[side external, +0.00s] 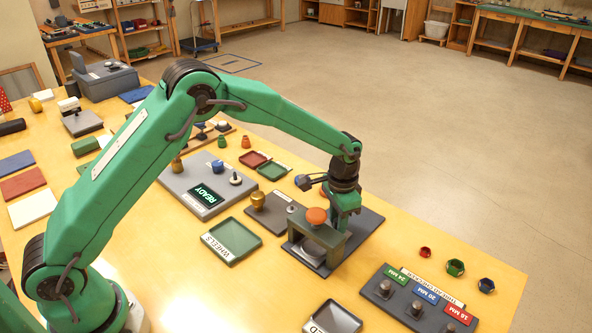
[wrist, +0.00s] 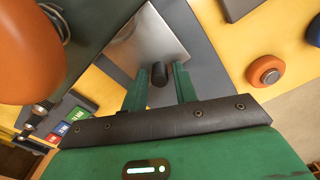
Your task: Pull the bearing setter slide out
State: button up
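The bearing setter (side external: 325,242) is a grey-green press frame with an orange knob (side external: 317,215) on top, standing on a dark base plate. Its pale metal slide (side external: 309,253) shows under the frame in the side view. In the wrist view the slide is a shiny plate (wrist: 148,40) with a dark round handle (wrist: 159,74) at its near end. My gripper (wrist: 160,85) has its two green fingers on either side of this handle, with narrow gaps showing, so it looks open. In the side view the frame hides my fingertips. The orange knob also fills the wrist view's upper left (wrist: 30,50).
A green WHEELS tray (side external: 231,241) stands left of the setter. A grey rack with several labelled posts (side external: 418,301) stands at front right, with small coloured nuts (side external: 455,267) behind it. An orange round piece (wrist: 265,70) lies on the table at right in the wrist view.

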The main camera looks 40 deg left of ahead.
grip_shut()
jog(key=shift+w, duration=0.1)
jog(key=shift+w+d+r, duration=0.1)
jog(key=shift+w, duration=5.35)
jog(key=shift+o, duration=1.8)
grip_release()
notch_tip(320, 180, up, 8)
